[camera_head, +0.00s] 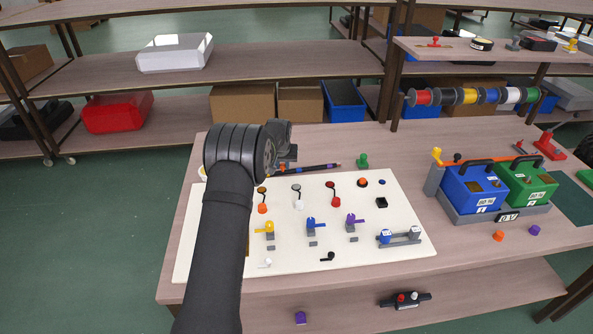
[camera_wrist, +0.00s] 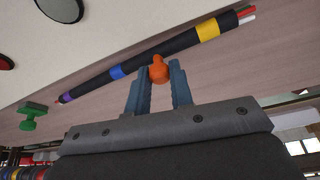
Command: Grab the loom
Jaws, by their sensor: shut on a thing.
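The loom (camera_wrist: 135,68) is a black bundle with purple, blue and yellow bands and red and white wire ends at one end. It lies along the back edge of the white board; part of it shows in the head view (camera_head: 318,167). My gripper (camera_wrist: 160,75) has its blue fingers closed on a small orange piece (camera_wrist: 159,69) right against the loom's middle. I cannot tell whether that piece is fixed to the loom. In the head view my arm hides the fingertips.
The white board (camera_head: 400,213) carries several coloured clips and connectors. A green peg (camera_head: 362,161) stands behind it. Blue (camera_head: 472,188) and green (camera_head: 527,182) boxes stand at the right. Wire spools (camera_head: 470,96) hang behind them. Bare table lies between the board and the boxes.

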